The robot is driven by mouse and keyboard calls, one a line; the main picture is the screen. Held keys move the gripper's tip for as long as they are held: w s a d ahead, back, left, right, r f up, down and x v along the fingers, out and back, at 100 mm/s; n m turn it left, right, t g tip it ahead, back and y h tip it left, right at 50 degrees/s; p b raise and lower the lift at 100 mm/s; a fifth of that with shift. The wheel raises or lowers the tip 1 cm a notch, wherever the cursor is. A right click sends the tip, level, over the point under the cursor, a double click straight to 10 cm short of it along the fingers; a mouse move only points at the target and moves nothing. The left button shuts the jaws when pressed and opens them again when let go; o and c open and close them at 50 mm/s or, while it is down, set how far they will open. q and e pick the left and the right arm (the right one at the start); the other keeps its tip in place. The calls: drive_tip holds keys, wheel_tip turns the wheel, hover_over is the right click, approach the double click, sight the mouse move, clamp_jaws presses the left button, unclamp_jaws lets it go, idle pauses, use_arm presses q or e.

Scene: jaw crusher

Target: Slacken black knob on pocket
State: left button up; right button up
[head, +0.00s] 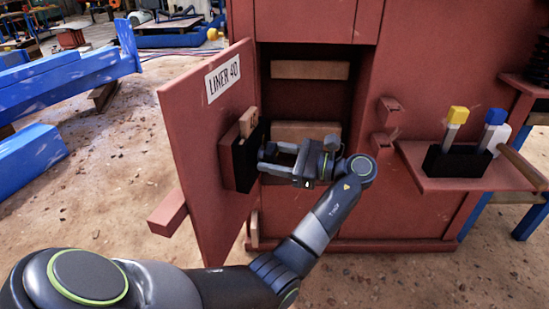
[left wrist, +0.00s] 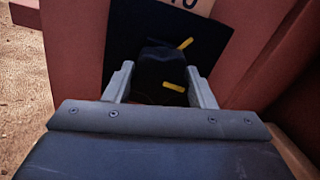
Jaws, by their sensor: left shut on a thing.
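The red door (head: 205,150) with a "LINER 40" label stands open on the left of the red machine. A pocket with a black face (head: 246,159) is on the door's inner side, with a pale wooden piece (head: 248,122) standing in its top. My left gripper (head: 265,161) reaches in from the right, its fingers at the black face. In the left wrist view, the black knob (left wrist: 160,68) sits between my two fingers (left wrist: 160,88), which are shut on it. Yellow marks show at the knob. In the head view, the knob is hidden. My right gripper is out of view.
The machine's open recess (head: 305,100) lies behind my gripper. A red shelf (head: 470,178) at the right bears a black holder with yellow-topped and blue-topped tools. Blue beams (head: 75,75) lie at the left.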

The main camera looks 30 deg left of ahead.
use_arm(q)
drive_tip(key=n, duration=0.5)
drive_tip(key=shift+n, duration=0.3)
drive_tip(key=n, duration=0.5)
drive_tip(key=shift+w+r+n, duration=0.1)
drive_tip(key=shift+n, duration=0.3)
drive_tip(key=o, duration=1)
drive_tip(key=shift+a, duration=0.1)
